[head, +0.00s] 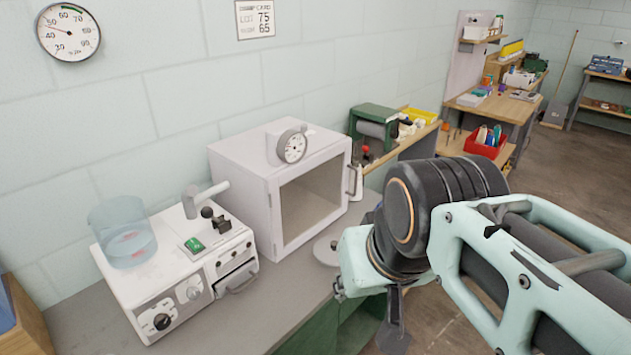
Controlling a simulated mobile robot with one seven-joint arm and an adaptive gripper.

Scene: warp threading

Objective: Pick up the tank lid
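A pale grey round disc (326,251) with a small knob, which looks like the tank lid, lies flat on the grey bench top in front of the white cabinet. My arm hides its right side. The clear tank (124,238) stands open-topped on the white machine at the left, with liquid and something reddish inside. My arm comes in from the right, its wrist end just right of the disc. A dark part of my gripper (394,325) shows below the wrist, right of the disc and apart from it. The fingertips cannot be made out.
A white cabinet (238,196) with a glass door and a dial stands behind the disc. The white machine (165,295) has a lever, knobs and a drawer handle. The bench top (285,300) is clear at the front. A green roller device (373,125) stands beyond the cabinet.

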